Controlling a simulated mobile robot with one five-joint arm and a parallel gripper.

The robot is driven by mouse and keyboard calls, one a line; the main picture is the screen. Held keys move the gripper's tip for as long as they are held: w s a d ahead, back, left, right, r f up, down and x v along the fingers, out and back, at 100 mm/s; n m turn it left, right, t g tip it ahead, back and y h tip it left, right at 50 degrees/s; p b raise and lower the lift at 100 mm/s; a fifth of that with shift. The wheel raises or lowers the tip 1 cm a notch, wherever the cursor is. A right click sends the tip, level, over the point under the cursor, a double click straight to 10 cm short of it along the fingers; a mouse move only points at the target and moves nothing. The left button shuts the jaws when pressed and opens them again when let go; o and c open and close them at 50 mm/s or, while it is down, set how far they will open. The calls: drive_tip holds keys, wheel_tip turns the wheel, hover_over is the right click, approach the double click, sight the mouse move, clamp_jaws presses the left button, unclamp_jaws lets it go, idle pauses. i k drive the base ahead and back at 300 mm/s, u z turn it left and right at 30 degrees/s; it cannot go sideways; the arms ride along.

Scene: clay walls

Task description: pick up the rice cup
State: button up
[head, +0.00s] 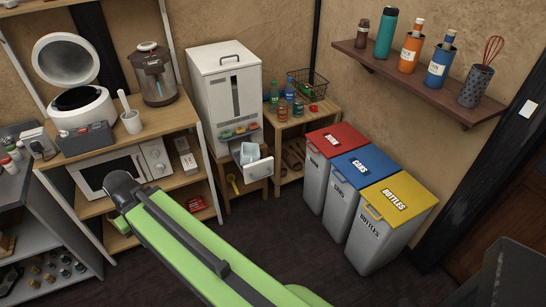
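A pale, bluish cup-like piece (248,153), which looks like the rice cup, sits in the pulled-out drawer (259,168) of a tall white rice dispenser (226,95). It is small in the head view, and its lower part is hidden by the drawer front. My green arm reaches from the bottom edge up to a dark rounded joint at left, in front of the microwave shelf. My gripper is not in view, so its opening and contents do not show.
Red, blue and yellow-lidded bins (391,200) stand right of a low wooden shelf (303,121) with bottles. A microwave (122,172) and a rice cooker (79,104) are at left. A wall shelf (420,82) juts out at upper right. Dark floor (290,235) is open before the dispenser.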

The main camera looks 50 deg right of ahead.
sight(250, 152)
drive_tip(key=z, duration=0.25)
drive_tip(key=i, duration=1.5)
drive_tip(key=u, duration=0.05)
